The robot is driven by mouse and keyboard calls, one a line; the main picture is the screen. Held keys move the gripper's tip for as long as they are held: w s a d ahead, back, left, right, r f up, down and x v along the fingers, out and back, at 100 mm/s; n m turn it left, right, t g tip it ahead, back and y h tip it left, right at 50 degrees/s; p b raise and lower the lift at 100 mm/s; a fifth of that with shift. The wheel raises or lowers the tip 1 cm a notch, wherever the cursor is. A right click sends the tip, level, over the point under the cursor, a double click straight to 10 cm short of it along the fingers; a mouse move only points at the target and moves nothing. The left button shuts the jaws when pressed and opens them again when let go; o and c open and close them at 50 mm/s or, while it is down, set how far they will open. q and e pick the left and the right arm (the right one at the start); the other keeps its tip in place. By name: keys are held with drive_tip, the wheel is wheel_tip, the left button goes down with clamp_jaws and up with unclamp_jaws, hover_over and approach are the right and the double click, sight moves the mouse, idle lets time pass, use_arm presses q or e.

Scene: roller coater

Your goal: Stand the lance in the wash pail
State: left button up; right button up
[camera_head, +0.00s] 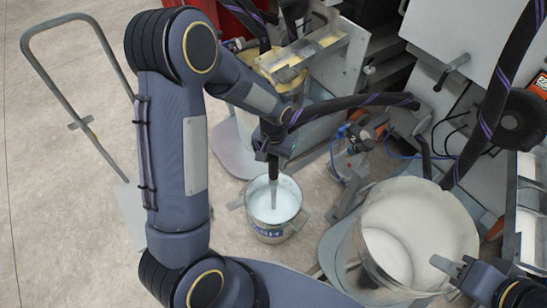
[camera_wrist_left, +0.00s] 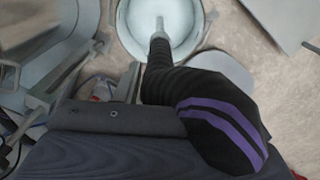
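The wash pail (camera_head: 268,232) is a small metal bucket with pale liquid, standing on the floor in the middle of the head view. It also shows at the top of the left wrist view (camera_wrist_left: 128,22). The lance (camera_head: 273,192) is a thin grey rod with a dark upper part and a black, purple-striped hose. It hangs nearly upright, its lower end inside the pail's rim; whether it touches the bottom is hidden. My left gripper (camera_head: 272,146) is above the pail, shut on the lance's upper part. My right gripper (camera_head: 446,268) is at the lower right, away from the lance; its finger gap is unclear.
A large pale drum (camera_head: 452,222) stands right of the pail, near my right gripper. A machine with a yellowish trough (camera_head: 300,52) is behind. A grey-handled cart (camera_head: 82,122) stands at left. A striped hose (camera_head: 350,102) runs across to the right. Floor left of the pail is clear.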

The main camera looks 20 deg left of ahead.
use_arm(q)
drive_tip(key=o, duration=0.3)
drive_tip(key=shift+r, duration=0.1)
wheel_tip(320, 180, up, 7)
drive_tip(key=p, duration=0.3)
drive_tip(key=shift+r, duration=0.35)
